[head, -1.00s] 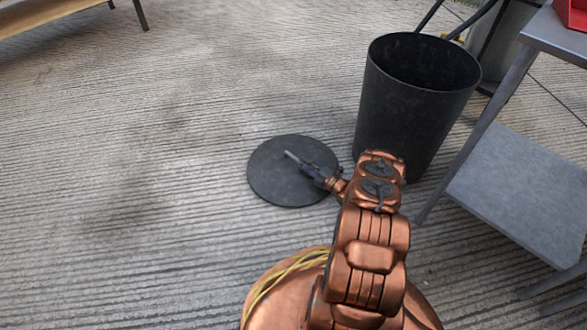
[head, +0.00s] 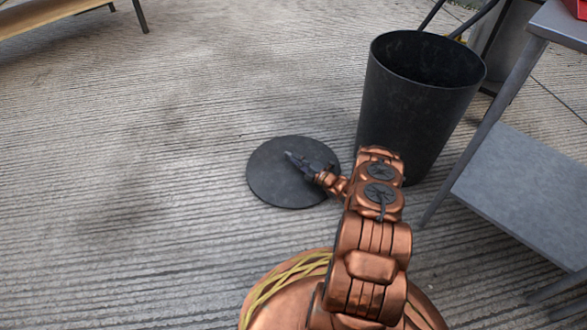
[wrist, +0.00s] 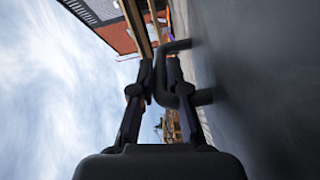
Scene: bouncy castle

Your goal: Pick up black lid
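The black lid (head: 270,185) is a round dark disc at floor level, left of the black bin, in the head view. In the wrist view its dark face (wrist: 265,90) fills the right side, and a black bar handle stands out from it. My gripper (head: 290,158) reaches over the lid from the right. In the wrist view my gripper (wrist: 160,68) has its two fingers close together, one on each side of the handle bar, and appears shut on it. The fingers partly hide the handle. I cannot tell whether the lid is clear of the floor.
The tall, open black bin (head: 405,115) stands just right of the lid. A grey metal table with a lower shelf (head: 530,195) is at the right. A wooden bench (head: 45,15) is at the top left. The ribbed concrete floor (head: 130,150) is clear on the left.

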